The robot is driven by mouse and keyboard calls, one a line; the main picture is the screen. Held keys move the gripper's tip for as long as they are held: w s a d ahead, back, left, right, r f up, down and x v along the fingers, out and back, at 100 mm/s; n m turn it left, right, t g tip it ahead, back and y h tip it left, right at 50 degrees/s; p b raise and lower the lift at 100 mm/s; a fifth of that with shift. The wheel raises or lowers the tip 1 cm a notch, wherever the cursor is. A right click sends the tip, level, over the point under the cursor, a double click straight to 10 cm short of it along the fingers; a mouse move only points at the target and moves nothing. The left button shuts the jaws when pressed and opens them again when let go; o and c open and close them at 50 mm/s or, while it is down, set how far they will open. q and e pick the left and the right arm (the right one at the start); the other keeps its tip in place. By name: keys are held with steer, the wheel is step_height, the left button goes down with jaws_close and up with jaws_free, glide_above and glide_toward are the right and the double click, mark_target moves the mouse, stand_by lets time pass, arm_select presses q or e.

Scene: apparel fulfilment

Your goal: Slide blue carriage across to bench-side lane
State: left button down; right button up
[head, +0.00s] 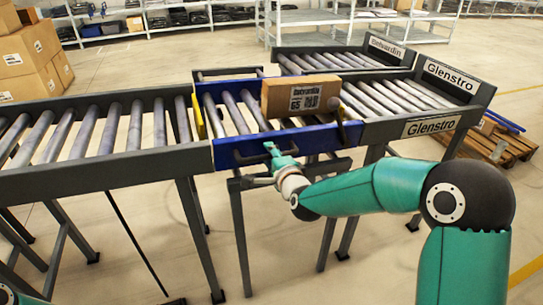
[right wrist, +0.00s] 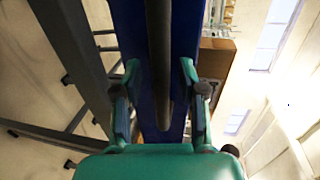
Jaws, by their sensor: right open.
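The blue carriage (head: 300,139) is a short roller section in the middle of the head view. It lines up with the infeed conveyor at left and the nearer Glenstro lane (head: 390,97) at right. A cardboard box (head: 299,96) marked 65 sits on its rollers. A dark handle bar (head: 247,159) runs along its near side. My right gripper (head: 273,150) is at that bar. In the right wrist view, the open fingers (right wrist: 160,70) lie on either side of the bar (right wrist: 160,40), with the blue side (right wrist: 130,25) behind. I cannot tell if they touch it. My left gripper is out of view.
The infeed conveyor (head: 82,177) has bare rollers. The farther lane (head: 335,59) runs behind the Glenstro lane, both empty. Dark frame rails (head: 230,71) show bare behind the carriage. Stacked cartons (head: 30,55) stand at far left, a pallet (head: 510,145) at right.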

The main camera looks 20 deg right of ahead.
jaws_close()
stand_by(0.4)
